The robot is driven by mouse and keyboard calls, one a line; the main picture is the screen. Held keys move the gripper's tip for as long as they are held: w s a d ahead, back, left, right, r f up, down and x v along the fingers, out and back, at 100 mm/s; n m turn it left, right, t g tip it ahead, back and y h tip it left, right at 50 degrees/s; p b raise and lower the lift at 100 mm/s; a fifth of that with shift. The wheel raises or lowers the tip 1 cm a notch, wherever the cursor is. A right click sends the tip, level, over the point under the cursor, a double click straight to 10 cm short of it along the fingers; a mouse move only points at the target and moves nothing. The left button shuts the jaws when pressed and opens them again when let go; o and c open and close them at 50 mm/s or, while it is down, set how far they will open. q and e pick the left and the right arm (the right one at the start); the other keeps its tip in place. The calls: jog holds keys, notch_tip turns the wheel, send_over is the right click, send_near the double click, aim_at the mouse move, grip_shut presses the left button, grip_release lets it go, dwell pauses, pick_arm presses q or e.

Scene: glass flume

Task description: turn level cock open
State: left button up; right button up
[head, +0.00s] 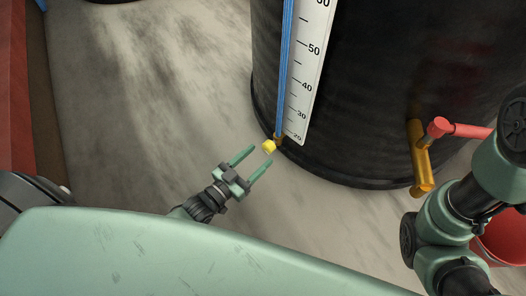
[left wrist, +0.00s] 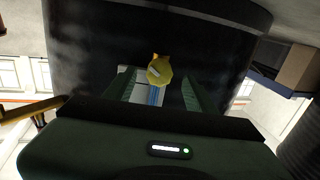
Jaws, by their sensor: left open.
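The level cock has a small yellow knob (head: 268,146) at the foot of the blue level tube (head: 286,60) on the black tank (head: 380,90). In the left wrist view the yellow knob (left wrist: 159,70) sits between the two fingers, toward their tips. My left gripper (head: 257,160) is open, its green fingers pointing at the knob from the lower left. I cannot tell whether either finger touches it. My right arm shows at the right edge of the head view, but its gripper is not visible.
A white scale (head: 310,70) with numbers stands beside the tube. A brass valve (head: 421,160) with a red handle (head: 455,129) sticks out of the tank at the right. A red bucket (head: 503,240) stands at the lower right. The floor left of the tank is clear.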

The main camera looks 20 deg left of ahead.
aim_at(266, 150)
pick_arm(q)
jog(key=b+x, duration=0.1)
jog(key=x, duration=0.3)
jog(key=shift+w+b, duration=0.2)
jog(key=shift+b, duration=0.2)
jog(key=shift+d, duration=0.1)
